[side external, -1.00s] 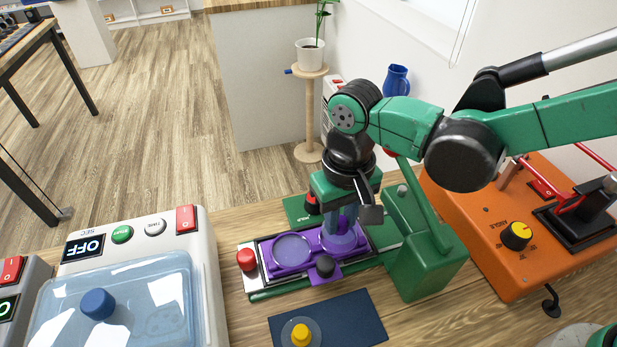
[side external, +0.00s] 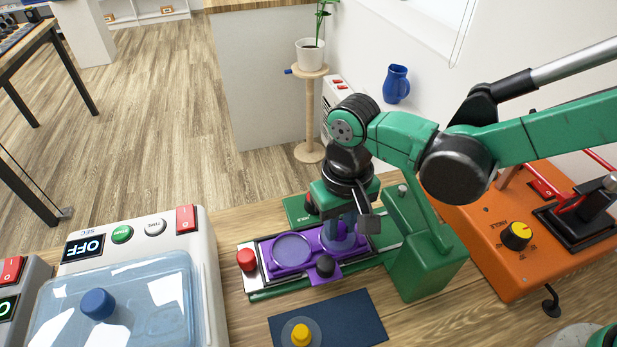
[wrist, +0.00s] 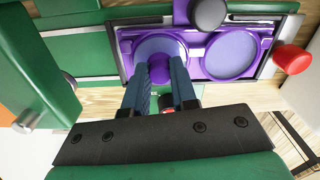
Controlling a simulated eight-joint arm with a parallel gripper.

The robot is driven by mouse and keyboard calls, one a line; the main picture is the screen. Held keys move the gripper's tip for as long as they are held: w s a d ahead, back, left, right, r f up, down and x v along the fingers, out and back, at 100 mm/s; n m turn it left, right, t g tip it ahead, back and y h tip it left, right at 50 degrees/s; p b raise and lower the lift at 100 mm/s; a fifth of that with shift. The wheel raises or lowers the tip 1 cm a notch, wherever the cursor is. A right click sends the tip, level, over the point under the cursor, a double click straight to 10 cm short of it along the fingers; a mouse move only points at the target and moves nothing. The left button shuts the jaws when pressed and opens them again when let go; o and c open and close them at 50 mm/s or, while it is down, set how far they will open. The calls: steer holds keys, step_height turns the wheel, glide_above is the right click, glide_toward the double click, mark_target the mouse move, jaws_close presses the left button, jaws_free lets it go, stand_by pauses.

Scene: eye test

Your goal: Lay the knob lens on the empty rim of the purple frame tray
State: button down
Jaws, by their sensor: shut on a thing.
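The purple frame tray (side external: 307,265) has two round rims side by side, and it also shows in the wrist view (wrist: 196,77). In the side view its left rim (side external: 292,250) looks empty. My gripper (side external: 345,235) is over the right rim, pointing down. In the wrist view my gripper (wrist: 161,75) is shut on the purple knob of the knob lens (wrist: 159,70). The pale, clear disc of the lens appears within or just over that rim; I cannot tell whether it touches. The fingers hide part of it in the side view.
The tray sits on a green stage with a red knob (side external: 246,259) and a black knob (side external: 325,266). A yellow-knobbed clear disc (side external: 301,335) lies on a dark blue mat (side external: 350,318) in front. A green block (side external: 425,262) stands close on the right.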

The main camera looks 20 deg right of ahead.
steer(key=shift+f, duration=0.25)
steer(key=shift+c, duration=1.5)
jaws_free()
steer(key=shift+r, duration=3.05)
